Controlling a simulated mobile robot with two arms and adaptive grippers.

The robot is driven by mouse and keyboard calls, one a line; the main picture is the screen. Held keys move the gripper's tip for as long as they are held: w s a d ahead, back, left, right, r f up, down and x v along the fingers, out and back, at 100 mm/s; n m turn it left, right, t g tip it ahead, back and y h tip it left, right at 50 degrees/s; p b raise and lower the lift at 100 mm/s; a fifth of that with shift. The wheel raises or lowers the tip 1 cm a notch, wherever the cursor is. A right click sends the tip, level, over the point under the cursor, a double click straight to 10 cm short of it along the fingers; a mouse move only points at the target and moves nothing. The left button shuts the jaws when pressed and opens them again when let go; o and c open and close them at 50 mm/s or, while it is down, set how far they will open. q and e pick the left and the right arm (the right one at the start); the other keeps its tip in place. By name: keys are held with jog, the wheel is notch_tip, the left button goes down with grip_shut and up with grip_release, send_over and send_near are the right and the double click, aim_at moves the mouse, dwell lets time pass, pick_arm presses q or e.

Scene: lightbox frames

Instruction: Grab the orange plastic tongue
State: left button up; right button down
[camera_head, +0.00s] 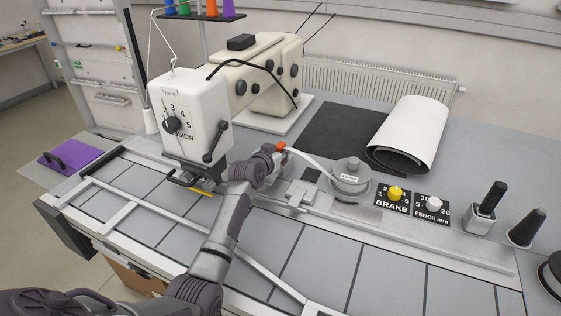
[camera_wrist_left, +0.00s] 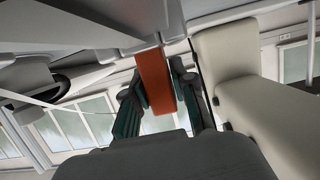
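The orange plastic tongue (camera_wrist_left: 155,82) hangs between the two fingers of my left gripper (camera_wrist_left: 158,86) in the left wrist view. In the head view only a small part of the orange tongue (camera_head: 281,146) shows, at the end of a pale curved strip beside a grey round spool (camera_head: 351,177). My left gripper (camera_head: 277,160) is there beside it, its fingers small and partly hidden. My right gripper is in neither view.
A white sewing-machine-like head (camera_head: 190,115) with a dial stands left of my arm. A white roll (camera_head: 412,132) lies behind. The front bench panels are mostly clear.

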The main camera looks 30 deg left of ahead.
pick_arm(q)
grip_shut()
jog(key=shift+r, duration=0.15)
